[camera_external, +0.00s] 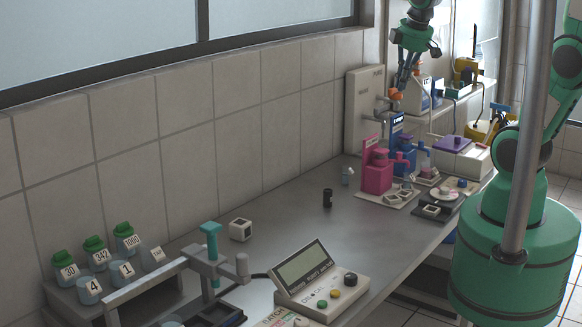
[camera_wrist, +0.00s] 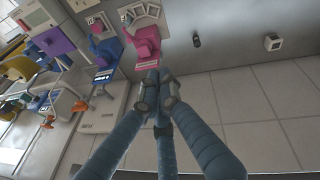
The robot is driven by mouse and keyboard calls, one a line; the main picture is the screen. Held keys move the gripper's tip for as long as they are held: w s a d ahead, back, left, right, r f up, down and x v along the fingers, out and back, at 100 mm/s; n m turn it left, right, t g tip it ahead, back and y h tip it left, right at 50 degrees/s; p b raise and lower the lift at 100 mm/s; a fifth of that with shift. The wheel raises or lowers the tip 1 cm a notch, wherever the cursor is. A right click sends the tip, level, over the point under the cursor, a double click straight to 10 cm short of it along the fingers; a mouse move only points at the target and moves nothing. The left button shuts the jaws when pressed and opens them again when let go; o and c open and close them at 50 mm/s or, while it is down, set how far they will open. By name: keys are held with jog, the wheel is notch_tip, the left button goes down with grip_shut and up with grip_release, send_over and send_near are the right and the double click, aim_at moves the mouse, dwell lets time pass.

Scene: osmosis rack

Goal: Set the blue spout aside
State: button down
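The blue spout (camera_external: 421,147) appears as a small blue piece on the right side of the blue dispenser (camera_external: 399,160), at the far end of the bench. The blue dispenser also shows at upper left in the wrist view (camera_wrist: 104,52). My gripper (camera_external: 401,86) hangs high above the dispensers in the external view, fingers pointing down, close to an orange-red knob (camera_external: 396,94). In the wrist view my three blue fingers (camera_wrist: 158,92) come together at their tips, with nothing visible between them. My gripper is apart from the spout.
A pink dispenser (camera_external: 376,175) stands beside the blue one. A white panel (camera_external: 364,110) stands against the wall. A small dark cylinder (camera_external: 327,197) and a white cube (camera_external: 240,229) stand on the bench. Jars, a press and a control box (camera_external: 322,283) occupy the near end. The mid-bench is mostly clear.

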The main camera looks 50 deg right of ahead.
jog(key=w+d+f+n+g+p, duration=0.2)
jog(key=w+d+f+n, duration=0.2)
jog(key=d+f, duration=0.4)
jog(key=w+d+f+n+g+h+p, duration=0.1)
jog(key=w+d+f+n, duration=0.3)
jog(key=d+f, duration=0.5)
jog(key=shift+d+n+g+p, duration=0.6)
jog(key=shift+d+n+p, duration=0.25)
jog(key=shift+d, duration=0.85)
jog(key=s+d+f+b, duration=0.1)
jog(key=d+f, duration=0.5)
jog(key=f, duration=0.3)
jog(key=shift+s+f, duration=0.3)
jog(key=shift+s, duration=0.05)
jog(key=shift+d, duration=0.1)
